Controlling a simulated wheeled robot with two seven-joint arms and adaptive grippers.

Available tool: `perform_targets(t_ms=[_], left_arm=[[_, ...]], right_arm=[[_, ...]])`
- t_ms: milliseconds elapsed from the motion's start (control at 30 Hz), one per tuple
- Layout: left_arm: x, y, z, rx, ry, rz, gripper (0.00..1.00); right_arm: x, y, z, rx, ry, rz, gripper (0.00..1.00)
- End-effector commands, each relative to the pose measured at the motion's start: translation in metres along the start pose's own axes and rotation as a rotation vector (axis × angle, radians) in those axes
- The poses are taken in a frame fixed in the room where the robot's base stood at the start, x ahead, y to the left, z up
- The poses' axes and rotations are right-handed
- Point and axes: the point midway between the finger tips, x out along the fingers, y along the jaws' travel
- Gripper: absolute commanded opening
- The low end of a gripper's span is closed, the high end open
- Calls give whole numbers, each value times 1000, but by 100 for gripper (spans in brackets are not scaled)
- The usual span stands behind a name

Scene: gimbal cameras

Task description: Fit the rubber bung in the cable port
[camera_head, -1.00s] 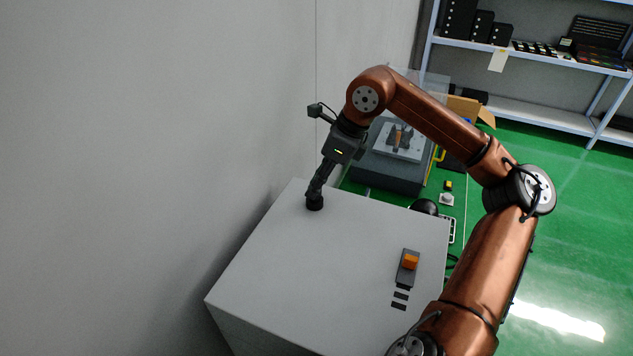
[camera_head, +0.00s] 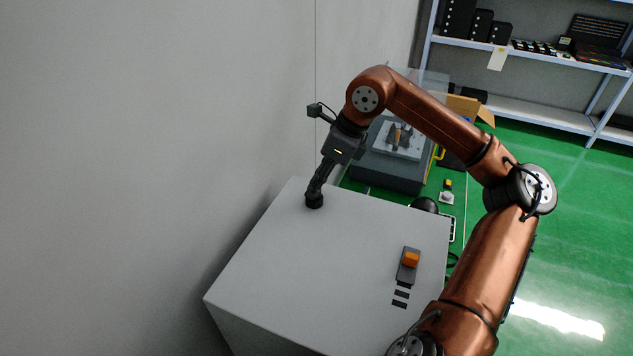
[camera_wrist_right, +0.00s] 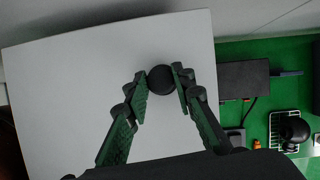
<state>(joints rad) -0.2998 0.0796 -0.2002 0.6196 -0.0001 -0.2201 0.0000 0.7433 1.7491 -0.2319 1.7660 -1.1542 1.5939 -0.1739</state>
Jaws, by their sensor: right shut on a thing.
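The rubber bung (camera_head: 314,202) is a short black cylinder at the far left corner of the grey cabinet top (camera_head: 330,260). My right gripper (camera_head: 316,192) is shut on it from above, with the fingers pointing down. In the right wrist view the bung shows as a dark round top (camera_wrist_right: 160,79) between the two fingertips (camera_wrist_right: 158,85). The bung covers the spot beneath it, so the cable port is hidden. I cannot tell whether the bung sits in the port or rests on the surface. My left gripper does not show.
An orange rocker switch (camera_head: 411,260) on a dark plate and small dark slots (camera_head: 400,296) are on the cabinet top's right. A plain wall (camera_head: 160,150) stands left of the cabinet. Behind are a grey machine (camera_head: 385,165) and shelves (camera_head: 530,107). Green floor lies open at right.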

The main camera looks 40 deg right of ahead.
Motion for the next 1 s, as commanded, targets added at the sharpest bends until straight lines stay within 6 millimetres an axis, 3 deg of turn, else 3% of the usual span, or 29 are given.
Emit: perform_targets(t_ms=[33,200,233,500,833,1000], left_arm=[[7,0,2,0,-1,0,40],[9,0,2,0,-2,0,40],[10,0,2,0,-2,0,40],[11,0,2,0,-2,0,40],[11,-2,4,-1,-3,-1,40],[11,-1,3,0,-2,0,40]], right_arm=[[9,0,-3,1,2,3,7],[11,0,-4,1,3,4,7],[11,0,-4,1,3,4,25],[13,0,-4,0,4,4,44],[10,1,-3,1,4,3,44],[-8,1,-2,0,1,2,44]])
